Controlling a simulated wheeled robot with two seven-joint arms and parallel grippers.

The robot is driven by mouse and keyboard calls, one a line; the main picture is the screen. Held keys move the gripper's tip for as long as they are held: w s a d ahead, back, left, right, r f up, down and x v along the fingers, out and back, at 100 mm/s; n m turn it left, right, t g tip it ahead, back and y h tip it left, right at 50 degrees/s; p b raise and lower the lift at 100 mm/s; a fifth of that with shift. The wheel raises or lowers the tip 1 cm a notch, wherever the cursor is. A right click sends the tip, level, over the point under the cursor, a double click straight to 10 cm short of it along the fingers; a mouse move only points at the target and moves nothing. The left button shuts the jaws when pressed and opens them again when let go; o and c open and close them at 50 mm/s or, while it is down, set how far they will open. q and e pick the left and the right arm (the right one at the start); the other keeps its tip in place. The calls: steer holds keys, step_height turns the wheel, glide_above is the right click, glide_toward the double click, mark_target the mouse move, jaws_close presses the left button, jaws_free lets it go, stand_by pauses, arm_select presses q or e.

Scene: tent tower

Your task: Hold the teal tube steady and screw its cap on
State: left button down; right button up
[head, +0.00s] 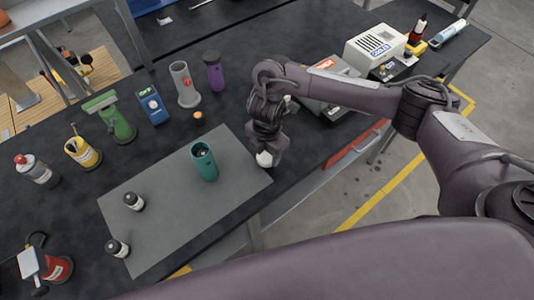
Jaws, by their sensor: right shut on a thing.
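The teal tube (204,162) stands upright on the grey mat (165,222), its top end open and dark inside. My right gripper (265,160) points down over the mat's right edge, to the right of the tube and apart from it. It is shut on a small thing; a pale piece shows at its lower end. The wrist hides most of it, so I cannot tell whether it is the tube's cap. My left gripper is not in view.
Two small dark-topped jars (133,201) (117,248) stand on the mat's left part. A small orange piece (198,118) lies behind the tube. A green stand (118,122), blue device (152,105), grey cylinder (184,86) and purple bottle (213,72) stand farther back.

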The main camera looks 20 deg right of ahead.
step_height(320, 180, up, 8)
steer(key=shift+w+r+p, duration=0.1)
steer(key=shift+p, duration=0.8)
step_height(320, 180, up, 10)
glide_above(267, 155)
steer(key=shift+f, duration=0.2)
steer(key=d+f+m+b, duration=0.2)
steer(key=m+b, duration=0.2)
steer(key=m, duration=0.8)
steer(key=d+f+m+b, duration=0.2)
steer(key=m+b, duration=0.3)
steer(key=m, duration=0.6)
steer(key=shift+d+m, duration=0.4)
steer(key=shift+d, duration=0.4)
steer(key=shift+w, duration=0.1)
